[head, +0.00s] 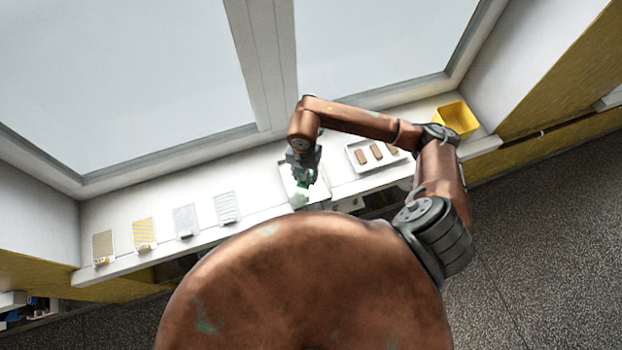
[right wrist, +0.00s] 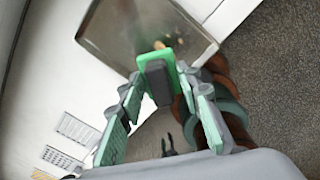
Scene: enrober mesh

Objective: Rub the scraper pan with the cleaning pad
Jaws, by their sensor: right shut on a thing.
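My right gripper (head: 303,172) is over the shelf near its middle, in front of the windows. In the right wrist view, the right gripper (right wrist: 160,82) is shut on the dark grey grip block of the green cleaning pad (right wrist: 144,62). The scraper pan (right wrist: 120,28) is a shiny square metal pan with a brownish spot near the pad's far edge. The pad overlaps the pan's near edge in this view; I cannot tell whether it touches. In the head view the pan (head: 286,178) is partly hidden by the gripper. My left gripper is not identifiable.
A white tray (head: 354,164) with several brown bars lies right of the pan, and a yellow bin (head: 456,119) stands at the shelf's right end. Several mesh panels (head: 185,220) lie along the left. The shelf's front edge runs close to the pan.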

